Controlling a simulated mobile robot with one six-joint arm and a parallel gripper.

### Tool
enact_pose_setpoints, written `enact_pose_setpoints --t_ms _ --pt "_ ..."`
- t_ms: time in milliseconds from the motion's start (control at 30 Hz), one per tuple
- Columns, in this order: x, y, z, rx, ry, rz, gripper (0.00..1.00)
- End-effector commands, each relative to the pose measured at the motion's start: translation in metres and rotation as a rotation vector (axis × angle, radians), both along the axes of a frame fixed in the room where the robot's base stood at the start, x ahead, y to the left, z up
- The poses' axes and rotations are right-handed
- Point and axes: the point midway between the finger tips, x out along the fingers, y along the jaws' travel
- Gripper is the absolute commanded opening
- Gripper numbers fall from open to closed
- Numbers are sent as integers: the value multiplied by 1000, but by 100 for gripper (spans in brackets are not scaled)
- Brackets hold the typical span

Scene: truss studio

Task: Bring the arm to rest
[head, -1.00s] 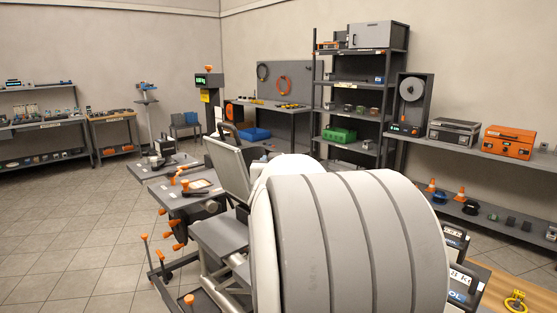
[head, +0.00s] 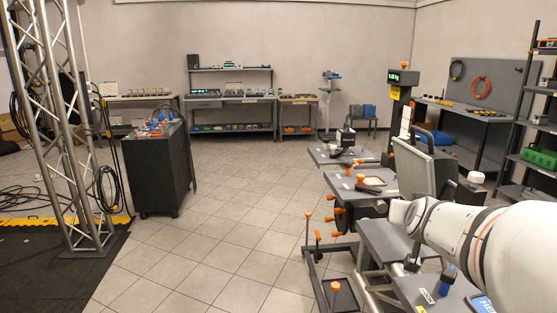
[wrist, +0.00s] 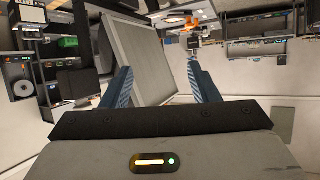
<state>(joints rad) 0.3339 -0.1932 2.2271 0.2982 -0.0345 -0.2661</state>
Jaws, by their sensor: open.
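My gripper (wrist: 163,90) shows in the wrist view with its two blue ribbed fingers spread wide apart. It is open, and nothing is held between the fingers. A grey flat panel (wrist: 128,55) shows beyond the fingers and close to the left one; I cannot tell whether they touch. In the head view my white arm reaches in from the lower right, and the gripper itself cannot be made out there. The same grey panel (head: 413,168) stands tilted on the grey machine just beyond my arm.
The grey machine with orange knobs (head: 340,207) stands left of my arm. A dark cabinet (head: 158,170) and a metal truss (head: 62,130) stand at the left, with cables. Workbenches (head: 232,100) line the back wall. The tiled floor (head: 225,240) between is clear.

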Motion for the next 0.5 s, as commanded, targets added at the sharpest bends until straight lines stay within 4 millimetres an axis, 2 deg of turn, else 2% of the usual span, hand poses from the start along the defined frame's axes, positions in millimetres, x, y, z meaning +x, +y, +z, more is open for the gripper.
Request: enact_pose_setpoints --t_ms 33,100,167,200,300,400,500 --pt "-14 33 -6 35 84 71 55" --pt "-40 71 -26 82 223 154 55" --pt "-68 100 -41 110 345 215 55" --pt "-88 116 -51 125 428 248 55" --pt "-139 143 -71 144 616 306 55" --pt "-181 157 -83 145 764 334 55" --pt "-208 162 -90 140 860 344 55"
